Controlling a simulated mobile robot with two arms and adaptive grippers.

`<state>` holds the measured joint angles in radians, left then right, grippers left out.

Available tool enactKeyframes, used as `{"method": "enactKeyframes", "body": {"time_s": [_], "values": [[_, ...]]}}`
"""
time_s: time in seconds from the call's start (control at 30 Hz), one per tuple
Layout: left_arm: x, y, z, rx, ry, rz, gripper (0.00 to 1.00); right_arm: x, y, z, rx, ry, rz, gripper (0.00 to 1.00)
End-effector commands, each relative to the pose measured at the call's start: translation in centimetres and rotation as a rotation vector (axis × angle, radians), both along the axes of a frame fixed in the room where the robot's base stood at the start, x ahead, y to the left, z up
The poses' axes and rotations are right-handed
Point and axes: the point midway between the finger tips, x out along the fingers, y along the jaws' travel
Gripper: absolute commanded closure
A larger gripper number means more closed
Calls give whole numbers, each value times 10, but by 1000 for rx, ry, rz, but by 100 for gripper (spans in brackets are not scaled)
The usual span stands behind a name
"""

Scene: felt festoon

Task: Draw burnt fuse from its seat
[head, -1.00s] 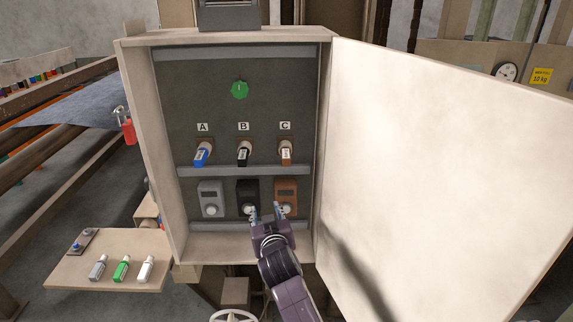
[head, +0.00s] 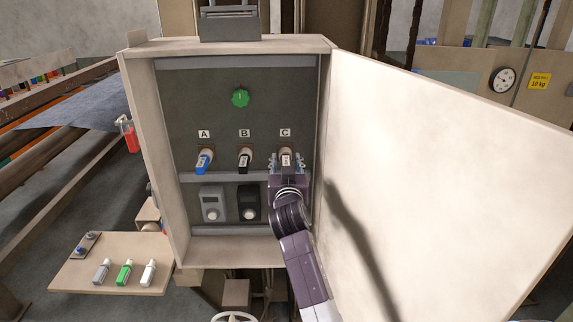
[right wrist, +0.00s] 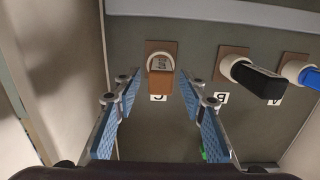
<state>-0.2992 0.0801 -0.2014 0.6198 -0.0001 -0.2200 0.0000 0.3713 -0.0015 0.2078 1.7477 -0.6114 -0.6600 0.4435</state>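An open cabinet (head: 180,130) holds a row of three fuses under labels A, B and C. Fuse A (head: 204,160) is blue, fuse B (head: 245,160) is black and fuse C (head: 286,157) is brown with a pale label. I cannot tell from their look which one is burnt. My right gripper (head: 287,163) is open at fuse C, one finger on each side. In the right wrist view, brown fuse C (right wrist: 160,80) sits in its seat between the open fingers (right wrist: 158,88), with gaps on both sides. My left gripper is not in view.
Below the fuses are a grey unit (head: 212,203) and a black unit (head: 248,202); my arm hides the brown one. A green knob (head: 240,98) sits above. The open door (head: 440,180) stands close at right. A side shelf (head: 70,280) carries grey, green and white fuses.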

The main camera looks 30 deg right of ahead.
Motion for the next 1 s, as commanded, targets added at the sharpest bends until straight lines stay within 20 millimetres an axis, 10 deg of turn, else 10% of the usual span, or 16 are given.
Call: {"method": "enactKeyframes", "body": {"time_s": [0.4,0.73,1.0], "values": [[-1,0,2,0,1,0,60,7,-4,0,-1,-1,0,62],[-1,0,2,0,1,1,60,7,-4,-1,-1,-1,0,98],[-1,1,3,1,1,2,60,4,-2,0,0,-1,1,100]]}}
